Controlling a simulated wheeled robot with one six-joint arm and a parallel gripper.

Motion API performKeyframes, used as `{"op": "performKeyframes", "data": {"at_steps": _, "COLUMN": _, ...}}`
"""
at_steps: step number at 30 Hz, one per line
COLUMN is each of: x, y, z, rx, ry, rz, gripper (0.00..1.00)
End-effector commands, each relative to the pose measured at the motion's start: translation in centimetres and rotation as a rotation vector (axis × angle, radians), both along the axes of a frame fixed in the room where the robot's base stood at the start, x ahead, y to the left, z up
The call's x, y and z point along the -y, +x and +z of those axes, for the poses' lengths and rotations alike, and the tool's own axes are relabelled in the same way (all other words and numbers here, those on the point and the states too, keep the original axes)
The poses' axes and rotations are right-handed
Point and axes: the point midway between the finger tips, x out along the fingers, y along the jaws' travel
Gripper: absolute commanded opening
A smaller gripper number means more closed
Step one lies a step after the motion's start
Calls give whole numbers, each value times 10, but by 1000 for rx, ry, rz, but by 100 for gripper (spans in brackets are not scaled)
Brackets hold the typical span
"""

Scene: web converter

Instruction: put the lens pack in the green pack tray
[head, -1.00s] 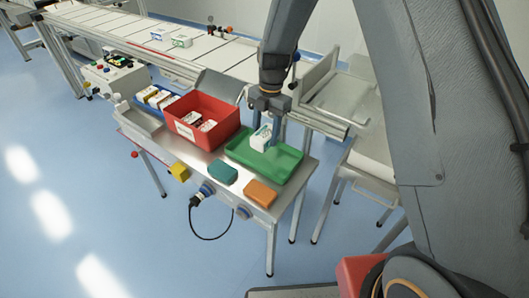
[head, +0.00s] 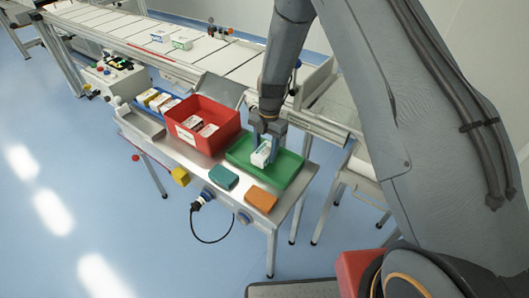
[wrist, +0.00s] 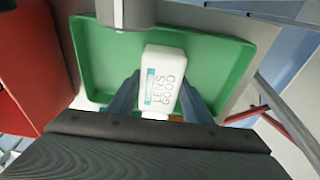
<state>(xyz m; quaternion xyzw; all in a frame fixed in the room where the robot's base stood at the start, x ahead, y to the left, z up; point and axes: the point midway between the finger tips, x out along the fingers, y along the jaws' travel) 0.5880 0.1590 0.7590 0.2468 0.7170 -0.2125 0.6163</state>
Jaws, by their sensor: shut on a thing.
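The lens pack (head: 262,153) is a small white box with a teal band. In the wrist view the lens pack (wrist: 163,80) shows the words LENS GOOD. My gripper (head: 266,146) points down and is shut on the pack, with a finger on each side. The green pack tray (head: 288,175) is a shallow tray on the steel table. I cannot tell whether the pack's underside touches the floor.
A red bin (head: 182,128) with white packs stands just left of the tray. A teal block (head: 223,177) and an orange block (head: 261,199) lie along the front edge. A conveyor (head: 170,52) runs behind the table. The tray's right side is free.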

Motion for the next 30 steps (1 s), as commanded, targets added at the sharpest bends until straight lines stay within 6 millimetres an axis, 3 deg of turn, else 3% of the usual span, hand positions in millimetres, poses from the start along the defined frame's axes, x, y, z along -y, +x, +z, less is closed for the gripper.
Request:
{"op": "performKeyframes", "data": {"at_steps": 4, "x": -1, "y": 0, "z": -12, "rx": -1, "ry": -1, "rz": 1, "gripper": 20}}
{"op": "performKeyframes", "data": {"at_steps": 16, "x": -1, "y": 0, "z": -17, "rx": 1, "ry": 0, "rz": 1, "gripper": 20}}
{"op": "performKeyframes", "data": {"at_steps": 17, "x": -1, "y": 0, "z": -17, "rx": 0, "ry": 0, "rz": 1, "gripper": 47}}
{"op": "performKeyframes", "data": {"at_steps": 20, "x": -1, "y": 0, "z": -16, "rx": 1, "ry": 0, "rz": 1, "gripper": 64}}
{"op": "performKeyframes", "data": {"at_steps": 30, "x": -1, "y": 0, "z": -14, "rx": 0, "ry": 0, "rz": 1, "gripper": 64}}
